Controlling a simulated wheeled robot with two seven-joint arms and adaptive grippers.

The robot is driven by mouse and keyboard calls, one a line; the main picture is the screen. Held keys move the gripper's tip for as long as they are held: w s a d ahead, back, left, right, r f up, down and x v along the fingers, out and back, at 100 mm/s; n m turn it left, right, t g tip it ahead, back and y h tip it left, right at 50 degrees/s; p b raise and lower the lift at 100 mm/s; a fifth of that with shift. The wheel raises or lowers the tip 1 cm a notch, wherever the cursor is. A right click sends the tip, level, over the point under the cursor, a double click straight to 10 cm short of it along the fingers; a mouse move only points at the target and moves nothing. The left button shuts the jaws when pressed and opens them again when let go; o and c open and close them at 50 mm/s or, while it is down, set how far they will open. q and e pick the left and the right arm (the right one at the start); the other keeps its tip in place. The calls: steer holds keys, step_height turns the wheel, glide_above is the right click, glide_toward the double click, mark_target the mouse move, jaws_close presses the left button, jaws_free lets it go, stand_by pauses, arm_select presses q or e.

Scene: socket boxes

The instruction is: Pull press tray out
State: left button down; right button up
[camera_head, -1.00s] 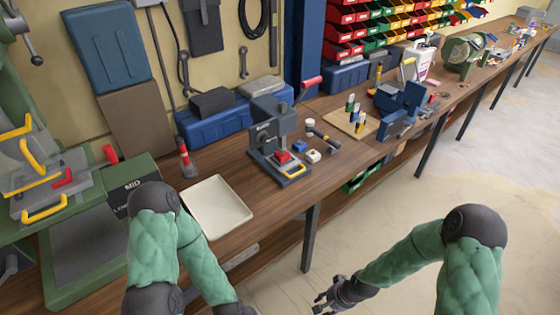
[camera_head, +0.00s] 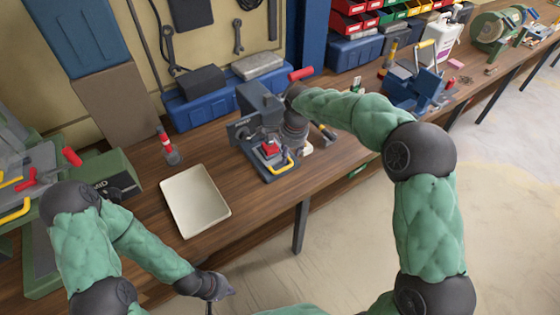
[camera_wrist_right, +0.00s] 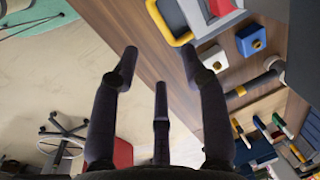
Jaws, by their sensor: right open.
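The grey press (camera_head: 258,100) stands on the bench, with a red lever at its top. Its tray (camera_head: 279,170) is low at the front, with a red block (camera_head: 269,148) above it and a yellow handle (camera_head: 291,163). The yellow handle also shows in the right wrist view (camera_wrist_right: 160,22), beyond my fingertips and apart from them. My right gripper (camera_wrist_right: 158,62) is open and empty; in the head view my wrist hides most of it beside the press. My left gripper (camera_head: 213,288) hangs low in front of the bench; its fingers are too unclear to judge.
A blue box (camera_wrist_right: 250,40) and a white box (camera_wrist_right: 213,58) sit beside the press, close to my right fingers. A hammer-like tool (camera_wrist_right: 258,84) lies nearby. An empty cream tray (camera_head: 195,202) lies left of the press. Bare bench lies between them.

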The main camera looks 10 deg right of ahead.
mark_target(285, 169)
steer(key=f, duration=0.3)
steer(key=w+f+b, duration=0.1)
steer(key=f, duration=0.2)
steer(key=f+b, duration=0.1)
steer(key=f, duration=0.2)
steer(key=shift+w+a+f, duration=0.3)
steer(key=shift+w+f, duration=0.05)
steer(key=shift+f, duration=0.05)
jaws_close()
